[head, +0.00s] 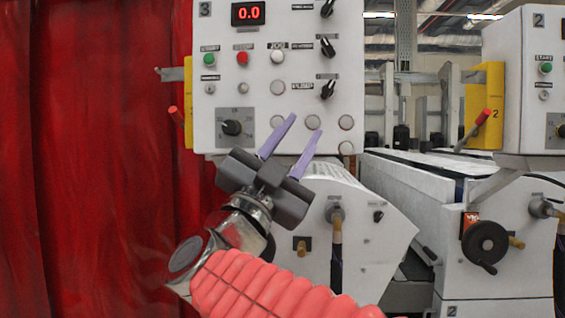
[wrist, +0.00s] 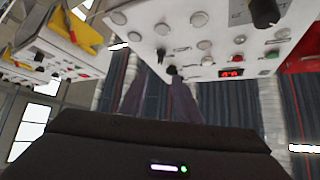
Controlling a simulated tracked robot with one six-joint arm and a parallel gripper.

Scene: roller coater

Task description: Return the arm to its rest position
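My gripper (head: 291,135) is raised in front of the lower part of the white control panel marked 3 (head: 292,100). Its two purple fingers stand apart, and nothing shows between them. The arm, in a ribbed pink sleeve, reaches up from the bottom of the head view. In the wrist view the fingers (wrist: 162,90) point away past the dark gripper body, toward the panel (wrist: 205,35), which appears upside down. I cannot tell whether the fingertips touch the panel.
A red display (head: 248,13) reads 0.0 on the panel, above buttons and black knobs. A red curtain (head: 100,150) fills the left. A white roller machine (head: 500,240) with a black handwheel (head: 485,243) and panel 2 (head: 525,80) stand at the right. Yellow brackets with red-tipped levers (head: 483,117) jut out.

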